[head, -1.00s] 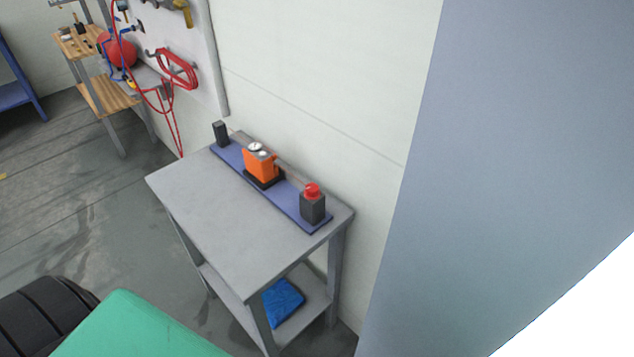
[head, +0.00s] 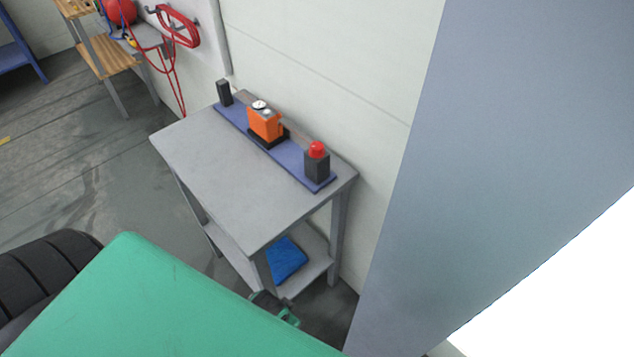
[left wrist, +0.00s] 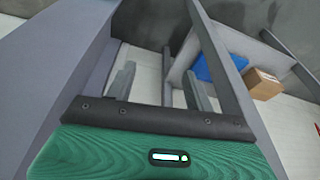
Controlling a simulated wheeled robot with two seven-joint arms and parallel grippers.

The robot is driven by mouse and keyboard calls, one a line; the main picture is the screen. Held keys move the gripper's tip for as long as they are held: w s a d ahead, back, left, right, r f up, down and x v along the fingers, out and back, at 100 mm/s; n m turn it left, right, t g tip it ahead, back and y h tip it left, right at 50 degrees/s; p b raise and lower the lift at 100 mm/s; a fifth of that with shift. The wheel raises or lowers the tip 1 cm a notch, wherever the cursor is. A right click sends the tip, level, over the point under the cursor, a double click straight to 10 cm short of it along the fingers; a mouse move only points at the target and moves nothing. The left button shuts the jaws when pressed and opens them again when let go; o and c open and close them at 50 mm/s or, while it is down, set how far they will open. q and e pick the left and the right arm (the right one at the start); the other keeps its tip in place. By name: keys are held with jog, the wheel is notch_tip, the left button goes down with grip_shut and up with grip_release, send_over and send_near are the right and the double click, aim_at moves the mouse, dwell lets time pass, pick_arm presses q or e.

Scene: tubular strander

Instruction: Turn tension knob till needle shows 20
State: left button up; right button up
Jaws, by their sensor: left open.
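The orange tension device (head: 265,122) stands on a blue strip on the grey table. A round white gauge (head: 260,105) is on its top, with a small pale round part (head: 267,112) beside it. The needle and its number are too small to read, and I cannot tell which part is the knob. In the left wrist view my left gripper (left wrist: 158,80) is open, with nothing between its two fingers, low beside the table's frame. It is apart from the device, which that view does not show. My right gripper is not in view.
A red button on a dark box (head: 317,165) and a black block (head: 223,93) flank the device. A grey-blue panel (head: 470,150) rises at the right.

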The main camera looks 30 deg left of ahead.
aim_at(313, 150)
pick_arm(q)
notch_tip(313, 150, up, 20)
jog(key=a+t, duration=0.1)
jog(key=t, duration=0.1)
jog(key=w+a+r+t, duration=0.1)
jog(key=w+a+t, duration=0.1)
jog(key=w, duration=0.2)
jog(key=w+a+r+n+t+y, duration=0.1)
jog(key=w+a+t, duration=0.1)
jog(key=w, duration=0.3)
jog(key=w+a+r+n+t, duration=0.1)
jog(key=w+a+r+t, duration=0.1)
jog(key=w+a+t, duration=0.1)
jog(key=shift+w+r, duration=0.1)
jog(key=shift+w, duration=0.7)
jog(key=shift+w+a+r+m+t+h, duration=1.05)
jog(key=shift+w+r+t+h, duration=0.65)
jog(key=shift+w+r+t, duration=1.65)
jog(key=shift+g, duration=0.35)
jog(key=w+p, duration=0.1)
jog(key=w, duration=0.3)
jog(key=w+d+p, duration=0.1)
jog(key=w, duration=0.4)
jog(key=w+d+p, duration=0.1)
jog(key=w, duration=0.3)
jog(key=shift+w, duration=0.25)
jog(key=c, duration=0.9)
